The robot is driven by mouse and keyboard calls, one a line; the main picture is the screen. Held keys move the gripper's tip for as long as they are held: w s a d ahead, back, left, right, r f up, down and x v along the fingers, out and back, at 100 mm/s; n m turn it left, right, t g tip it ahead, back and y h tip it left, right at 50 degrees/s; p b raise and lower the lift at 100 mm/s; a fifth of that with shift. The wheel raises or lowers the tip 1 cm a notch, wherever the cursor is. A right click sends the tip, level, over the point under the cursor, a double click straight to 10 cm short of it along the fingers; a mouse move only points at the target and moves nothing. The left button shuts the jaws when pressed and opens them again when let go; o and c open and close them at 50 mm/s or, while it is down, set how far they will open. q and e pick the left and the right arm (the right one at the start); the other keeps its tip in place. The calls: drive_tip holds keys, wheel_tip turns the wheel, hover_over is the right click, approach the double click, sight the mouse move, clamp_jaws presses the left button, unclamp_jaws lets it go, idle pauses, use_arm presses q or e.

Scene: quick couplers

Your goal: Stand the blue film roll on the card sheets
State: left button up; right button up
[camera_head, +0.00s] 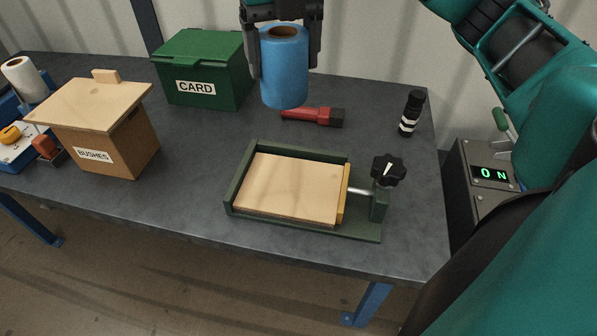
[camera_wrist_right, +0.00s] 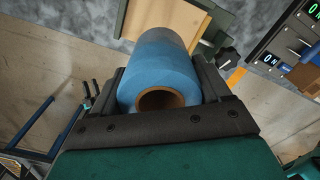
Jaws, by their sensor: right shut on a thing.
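The blue film roll (camera_head: 284,72) hangs upright in my right gripper (camera_head: 285,62), which is shut on it with one finger on each side. It is held above the back of the table, right of the green box. The right wrist view also shows the roll (camera_wrist_right: 158,72), its brown core facing the camera, between the fingers. The green box (camera_head: 208,72) is labelled CARD and its lid looks closed; I see no loose card sheets for certain. My left gripper is not in view.
A green clamp frame (camera_head: 240,168) holds a flat wooden-looking panel (camera_head: 290,188) at the front. A red flashlight (camera_head: 312,117) lies behind it. A black bottle (camera_head: 411,113) stands right. A wooden BUSHES box (camera_head: 130,140) and a white roll (camera_head: 25,80) are left.

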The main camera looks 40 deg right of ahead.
use_arm(q)
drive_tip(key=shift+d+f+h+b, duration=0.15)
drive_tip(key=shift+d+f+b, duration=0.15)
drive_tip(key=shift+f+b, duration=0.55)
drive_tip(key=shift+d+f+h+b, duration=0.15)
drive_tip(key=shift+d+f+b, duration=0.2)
drive_tip(key=shift+b, duration=0.75)
use_arm(e)
drive_tip(key=shift+f, duration=9.9)
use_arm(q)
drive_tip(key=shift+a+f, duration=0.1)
use_arm(e)
drive_tip(key=shift+f, duration=0.1)
drive_tip(key=shift+s+f, duration=0.1)
drive_tip(key=shift+f, duration=0.05)
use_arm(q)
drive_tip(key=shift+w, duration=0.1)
use_arm(e)
drive_tip(key=o, duration=1.3)
drive_tip(key=shift+c, duration=0.2)
